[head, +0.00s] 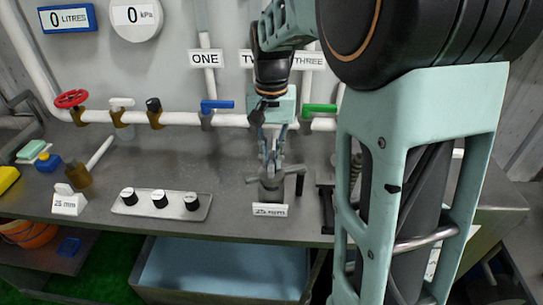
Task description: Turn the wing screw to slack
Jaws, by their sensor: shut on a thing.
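A small grey metal fixture (271,190) stands near the front edge of the bench, above a white label whose print is too small to read surely. What I take for the wing screw (290,173) is the bar-like top of this fixture, reaching out to the right, with a dark end bent downward. My gripper (270,166) points straight down onto the fixture from above. Its fingers are closed together on the top of the wing screw. The exact contact is small and partly hidden by the fingers.
A panel with several black knobs (160,203) lies to the left. Behind runs a white pipe (180,118) with a red handwheel (70,98), a blue lever (217,104) and a green lever (320,108). My arm covers the right side. A blue-lined bin (225,265) is below the bench.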

